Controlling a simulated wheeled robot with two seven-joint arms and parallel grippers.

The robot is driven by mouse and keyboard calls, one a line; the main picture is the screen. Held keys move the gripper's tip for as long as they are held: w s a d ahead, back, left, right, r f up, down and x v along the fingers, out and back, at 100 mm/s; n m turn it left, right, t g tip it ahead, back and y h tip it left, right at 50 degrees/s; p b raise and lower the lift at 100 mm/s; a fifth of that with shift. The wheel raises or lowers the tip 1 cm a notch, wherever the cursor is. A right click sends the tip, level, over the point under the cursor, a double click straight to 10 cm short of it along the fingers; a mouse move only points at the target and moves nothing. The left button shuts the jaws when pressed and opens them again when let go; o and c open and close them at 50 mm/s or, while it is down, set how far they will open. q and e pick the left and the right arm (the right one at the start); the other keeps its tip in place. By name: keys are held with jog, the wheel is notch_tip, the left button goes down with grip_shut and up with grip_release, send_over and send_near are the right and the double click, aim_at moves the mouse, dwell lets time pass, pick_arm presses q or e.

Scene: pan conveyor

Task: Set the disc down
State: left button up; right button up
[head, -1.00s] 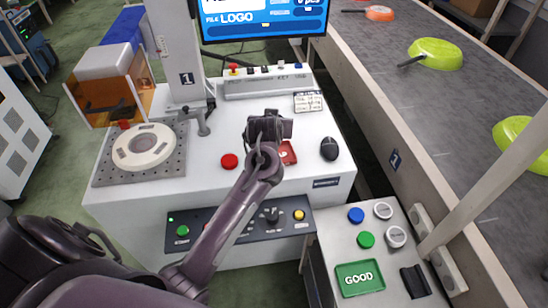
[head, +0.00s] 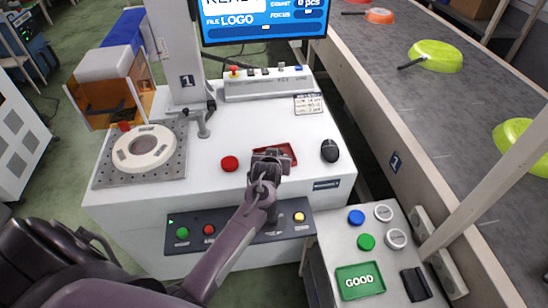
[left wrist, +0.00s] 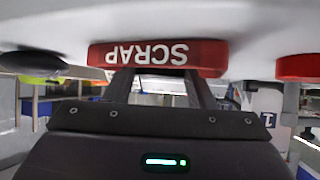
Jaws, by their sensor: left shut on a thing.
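My left gripper (head: 268,158) is over the front part of the white table, at the red SCRAP tray (head: 291,148), and hides part of it. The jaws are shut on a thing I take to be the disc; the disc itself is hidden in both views. In the left wrist view the tray (left wrist: 158,55) appears upside down, just beyond the fingers. I cannot tell whether the held disc touches the tray. A green GOOD tray (head: 346,282) sits on the side panel at the right. My right gripper is not in view.
A red round button (head: 229,163) lies left of the gripper and a black mouse (head: 330,151) right of it. A fixture with a white ring (head: 143,147) stands at the left. A control strip (head: 190,238) runs along the front edge. A conveyor (head: 420,110) carries pans.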

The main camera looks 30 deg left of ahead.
pick_arm(q)
jog(key=o, duration=1)
jog(key=shift+f, duration=0.1)
jog(key=shift+o, duration=0.2)
jog(key=shift+s+r, duration=0.15)
jog(key=shift+r, duration=0.1)
jog(key=v, duration=1.1)
jog(key=shift+s+d+r, duration=0.2)
jog(key=shift+s+r, duration=0.05)
